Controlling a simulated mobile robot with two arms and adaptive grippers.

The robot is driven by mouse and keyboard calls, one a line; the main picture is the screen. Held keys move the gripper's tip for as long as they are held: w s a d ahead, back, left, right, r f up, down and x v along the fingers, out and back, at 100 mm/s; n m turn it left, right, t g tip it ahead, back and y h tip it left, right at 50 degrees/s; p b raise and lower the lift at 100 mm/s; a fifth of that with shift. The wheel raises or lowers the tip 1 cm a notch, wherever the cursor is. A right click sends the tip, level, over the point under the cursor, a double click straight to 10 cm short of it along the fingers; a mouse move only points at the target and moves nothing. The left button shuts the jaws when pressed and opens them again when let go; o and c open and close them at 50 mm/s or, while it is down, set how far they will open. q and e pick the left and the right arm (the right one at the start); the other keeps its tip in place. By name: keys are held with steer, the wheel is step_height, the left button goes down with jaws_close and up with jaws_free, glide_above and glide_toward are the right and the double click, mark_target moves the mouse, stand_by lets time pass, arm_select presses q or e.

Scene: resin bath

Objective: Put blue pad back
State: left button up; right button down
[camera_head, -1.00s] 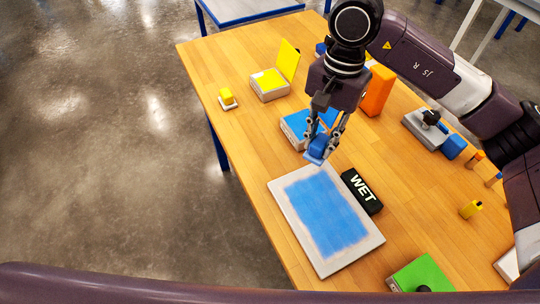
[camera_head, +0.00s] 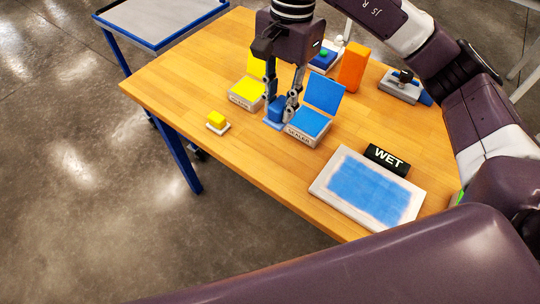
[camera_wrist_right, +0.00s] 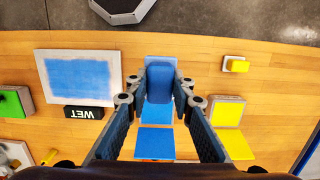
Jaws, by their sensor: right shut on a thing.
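My right gripper (camera_head: 279,112) is shut on the blue pad (camera_head: 277,106), which hangs upright between the fingers. In the head view the pad appears at the left edge of the blue pad's box (camera_head: 307,134). That box has a white body and its blue lid (camera_head: 324,93) stands open. In the right wrist view the pad (camera_wrist_right: 159,83) sits between the fingertips, and the box's open blue lid (camera_wrist_right: 155,144) lies behind it. The gap between pad and box is hard to judge. My left gripper is not in view.
A white panel with a blue painted patch (camera_head: 318,186) lies nearer, beside a black WET sign (camera_head: 387,160). A yellow box (camera_head: 245,95) stands left of the blue box, with a yellow pad (camera_head: 216,119) on a white base. An orange block (camera_head: 353,67) stands behind.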

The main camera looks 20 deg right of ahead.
step_height(320, 180, down, 13)
steer(key=shift+d+f+p, duration=0.1)
steer(key=shift+p, duration=0.95)
step_height(320, 180, down, 4)
steer(key=shift+s+f+p, duration=0.1)
steer(key=shift+p, duration=0.4)
steer(key=shift+f, duration=0.2)
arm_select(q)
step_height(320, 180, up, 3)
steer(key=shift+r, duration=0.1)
arm_select(e)
steer(key=shift+f, duration=0.2)
steer(key=c, duration=1.7)
jaws_free()
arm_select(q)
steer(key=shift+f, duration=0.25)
